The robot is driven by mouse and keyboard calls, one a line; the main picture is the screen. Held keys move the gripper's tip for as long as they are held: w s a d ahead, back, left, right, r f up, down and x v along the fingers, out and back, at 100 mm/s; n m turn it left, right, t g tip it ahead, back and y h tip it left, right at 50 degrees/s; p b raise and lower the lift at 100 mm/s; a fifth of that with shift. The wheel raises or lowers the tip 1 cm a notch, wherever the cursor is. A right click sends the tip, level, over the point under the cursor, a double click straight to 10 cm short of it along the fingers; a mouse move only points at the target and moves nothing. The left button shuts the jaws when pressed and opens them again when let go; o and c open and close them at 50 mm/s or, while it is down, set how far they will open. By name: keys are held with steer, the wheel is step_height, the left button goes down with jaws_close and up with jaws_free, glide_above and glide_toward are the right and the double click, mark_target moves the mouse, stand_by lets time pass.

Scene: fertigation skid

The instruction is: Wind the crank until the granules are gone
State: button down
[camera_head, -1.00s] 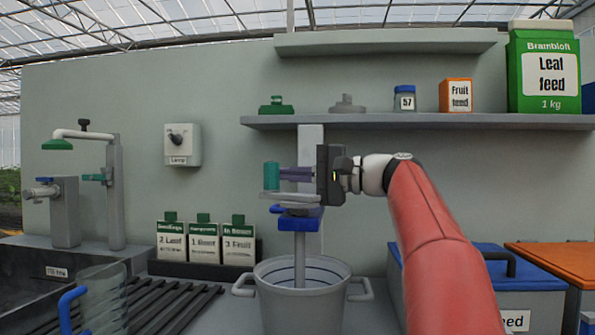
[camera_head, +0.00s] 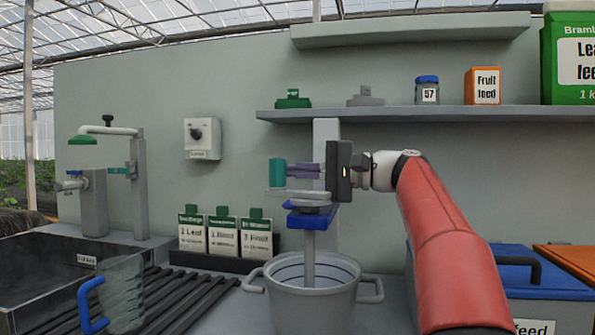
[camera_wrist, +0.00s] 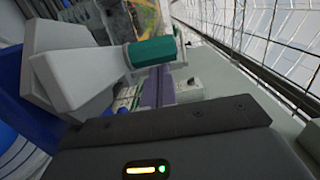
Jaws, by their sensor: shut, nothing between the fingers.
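The crank has an upright teal handle (camera_head: 277,172) on a flat grey arm (camera_head: 290,194). It sits on a blue head (camera_head: 311,216) above a shaft (camera_head: 308,258) that goes down into a grey pot (camera_head: 312,301). My gripper (camera_head: 290,170) is shut and empty, its purple fingers pointing left at the handle's right side. Their tips are at or very near the handle; contact is unclear. In the wrist view the teal handle (camera_wrist: 152,52) stands just beyond the purple fingers (camera_wrist: 157,90). The pot's contents, including any granules, are hidden.
A clear jug with a blue handle (camera_head: 92,303) stands by the drain rack (camera_head: 190,300) at left. A shelf (camera_head: 420,114) overhangs behind my arm. A blue-lidded bin (camera_head: 540,275) stands at right.

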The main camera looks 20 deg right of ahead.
steer(key=v, duration=0.7)
steer(key=shift+s+d, duration=0.25)
steer(key=shift+d, duration=0.1)
stand_by(0.5)
